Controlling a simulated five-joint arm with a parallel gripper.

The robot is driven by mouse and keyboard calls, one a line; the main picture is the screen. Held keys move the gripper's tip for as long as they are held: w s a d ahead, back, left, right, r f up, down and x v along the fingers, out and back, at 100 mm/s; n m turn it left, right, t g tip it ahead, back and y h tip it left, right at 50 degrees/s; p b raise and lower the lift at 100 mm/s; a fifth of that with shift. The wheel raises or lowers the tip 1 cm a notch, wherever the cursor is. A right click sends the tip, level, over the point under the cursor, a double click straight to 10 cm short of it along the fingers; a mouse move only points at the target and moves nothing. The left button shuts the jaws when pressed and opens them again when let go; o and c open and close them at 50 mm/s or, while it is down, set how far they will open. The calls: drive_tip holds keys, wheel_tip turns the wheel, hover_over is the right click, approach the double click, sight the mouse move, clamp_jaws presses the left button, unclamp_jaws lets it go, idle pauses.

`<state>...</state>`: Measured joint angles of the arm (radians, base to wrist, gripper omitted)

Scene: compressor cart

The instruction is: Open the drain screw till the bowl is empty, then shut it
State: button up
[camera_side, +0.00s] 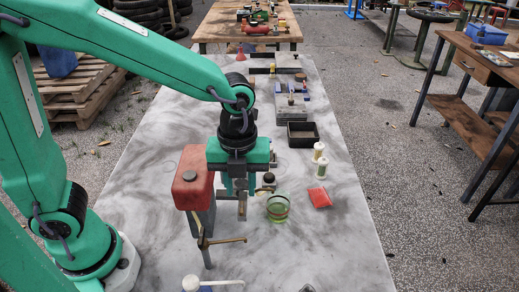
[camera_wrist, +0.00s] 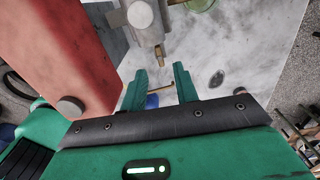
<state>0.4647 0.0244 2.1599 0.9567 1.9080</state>
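My gripper (camera_side: 235,203) points down beside the red tank-like block (camera_side: 193,180). In the wrist view the two green fingers of my gripper (camera_wrist: 160,90) stand apart with nothing held between them. Just beyond them is a grey metal body (camera_wrist: 148,35) with a pale round knob and a small brass tip (camera_wrist: 160,57), which looks like the drain screw. The tip is apart from the fingers. A clear green-tinted bowl or cup (camera_side: 277,208) stands right of my gripper; part of it shows at the wrist view's top edge (camera_wrist: 200,4). Its liquid level cannot be told.
A post with a brass lever (camera_side: 225,241) stands close in front of my gripper. A red pad (camera_side: 320,197), white-capped bottles (camera_side: 320,160) and a black tray (camera_side: 302,134) lie to the right and behind. The grey tabletop's front right (camera_side: 330,250) is mostly clear.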

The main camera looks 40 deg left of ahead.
sight(241, 206)
drive_tip(key=shift+r, duration=1.45)
drive_tip(key=a+r+n+t, duration=0.1)
drive_tip(key=a+n, duration=0.1)
drive_tip(key=n, duration=0.2)
drive_tip(key=s+a+r+n, duration=0.1)
drive_tip(key=a+r+n, duration=0.1)
drive_tip(key=a+n, duration=0.1)
drive_tip(key=s+a+r+n+t, duration=0.1)
drive_tip(key=a+n, duration=0.1)
drive_tip(key=n, duration=0.3)
drive_tip(key=shift+s+a+r+t+h, duration=0.15)
drive_tip(key=shift+a+t+h, duration=0.15)
drive_tip(key=shift+a, duration=0.1)
drive_tip(key=s+a+r+n+t, duration=0.2)
drive_tip(key=s+a+n, duration=0.3)
drive_tip(key=n, duration=1)
drive_tip(key=shift+a+t, duration=0.5)
drive_tip(key=shift+a, duration=0.55)
